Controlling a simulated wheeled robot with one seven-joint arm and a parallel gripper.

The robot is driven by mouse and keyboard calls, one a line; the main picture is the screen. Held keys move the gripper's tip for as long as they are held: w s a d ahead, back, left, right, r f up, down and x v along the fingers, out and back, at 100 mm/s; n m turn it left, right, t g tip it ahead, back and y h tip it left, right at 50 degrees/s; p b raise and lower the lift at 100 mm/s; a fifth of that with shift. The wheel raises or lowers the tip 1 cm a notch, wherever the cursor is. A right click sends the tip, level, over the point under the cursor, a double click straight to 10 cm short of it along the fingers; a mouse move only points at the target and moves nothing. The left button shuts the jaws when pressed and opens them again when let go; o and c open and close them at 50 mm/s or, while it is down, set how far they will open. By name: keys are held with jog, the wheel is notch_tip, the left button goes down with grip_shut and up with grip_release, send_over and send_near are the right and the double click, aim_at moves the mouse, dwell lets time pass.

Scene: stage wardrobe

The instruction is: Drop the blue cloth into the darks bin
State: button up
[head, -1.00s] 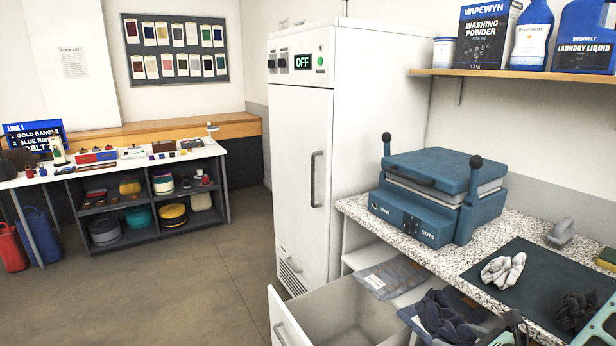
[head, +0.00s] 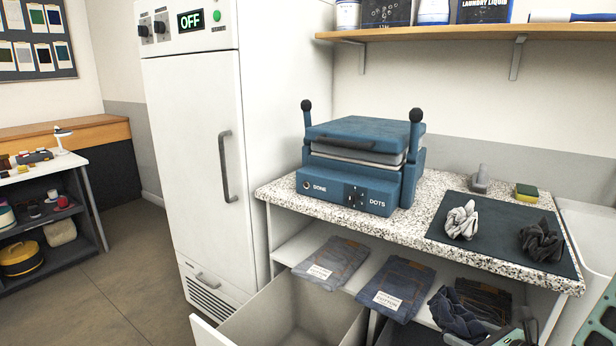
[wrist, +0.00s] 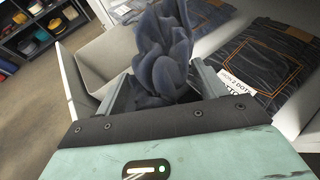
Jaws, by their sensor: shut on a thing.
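The blue cloth (head: 455,312) is a crumpled dark blue bundle at the lower right of the head view. It also fills the top middle of the wrist view (wrist: 163,55). My gripper (wrist: 165,88) is shut on it, with a finger on either side of its lower end. In the head view, only part of my teal gripper shows at the bottom right edge. A pulled-out white bin (head: 232,335) stands open below the counter, left of the cloth, and its visible inside looks empty. I see no readable label on it, so I cannot tell whether it is the darks bin.
Folded jeans (head: 397,288) lie on the shelf under the speckled counter (head: 412,205). A blue press (head: 355,170) stands on the counter. A light cloth (head: 461,220) and a dark cloth (head: 541,240) lie on a dark mat. A white cabinet (head: 200,150) stands left. The left floor is clear.

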jog(key=shift+w+d+f+b, duration=0.25)
jog(key=shift+f+b, duration=0.05)
jog(key=shift+f, duration=0.25)
jog(key=shift+w+d+f+b, duration=0.2)
jog(key=shift+d+f+b, duration=0.05)
jog(key=shift+f, duration=0.25)
notch_tip(320, 180, down, 6)
jog(key=b, duration=0.4)
jog(key=shift+r+b, duration=0.15)
jog(key=shift+b, duration=0.25)
jog(key=o, duration=1)
jog(key=shift+o, duration=0.2)
jog(key=shift+s, duration=0.1)
jog(key=p+v, duration=0.5)
jog(key=v, duration=1.2)
jog(key=shift+s+d, duration=0.1)
jog(key=shift+s, duration=0.05)
